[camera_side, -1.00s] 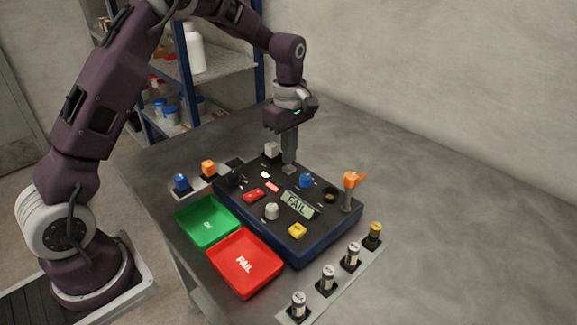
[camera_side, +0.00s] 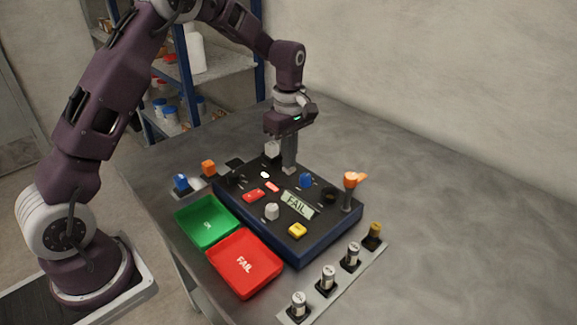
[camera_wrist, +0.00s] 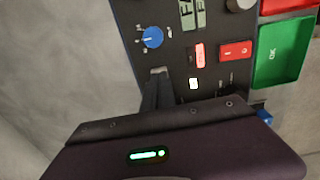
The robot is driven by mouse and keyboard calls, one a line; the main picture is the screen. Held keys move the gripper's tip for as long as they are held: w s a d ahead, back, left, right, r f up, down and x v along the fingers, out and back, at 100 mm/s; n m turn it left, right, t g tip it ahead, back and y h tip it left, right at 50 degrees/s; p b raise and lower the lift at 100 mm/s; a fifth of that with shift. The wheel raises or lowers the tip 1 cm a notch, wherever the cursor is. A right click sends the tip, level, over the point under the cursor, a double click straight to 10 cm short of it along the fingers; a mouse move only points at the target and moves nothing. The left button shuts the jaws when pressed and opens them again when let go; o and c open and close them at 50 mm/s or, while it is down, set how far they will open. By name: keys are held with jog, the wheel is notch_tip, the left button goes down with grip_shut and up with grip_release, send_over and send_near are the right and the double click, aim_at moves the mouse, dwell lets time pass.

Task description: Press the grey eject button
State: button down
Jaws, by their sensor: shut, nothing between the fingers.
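The grey eject button (camera_side: 289,171) looks like a small grey square near the back of the dark console (camera_side: 335,228). My gripper (camera_side: 289,163) is shut and empty, pointing straight down with its fingertips right at the button. The fingertips cover most of it, so I cannot tell whether it is pressed in. In the wrist view my gripper (camera_wrist: 158,78) reaches over the console beside the blue knob (camera_wrist: 152,37), with a small grey patch at the tips.
The console also carries a red switch (camera_side: 254,195), a FAIL display (camera_side: 298,204), a grey knob (camera_side: 272,211) and a yellow button (camera_side: 297,230). A grey block (camera_side: 272,149) stands close behind my fingers. Green (camera_side: 184,213) and red (camera_side: 222,268) trays lie in front.

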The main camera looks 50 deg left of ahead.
jog(key=shift+f, duration=0.3)
notch_tip(320, 180, up, 12)
dwell(1.0)
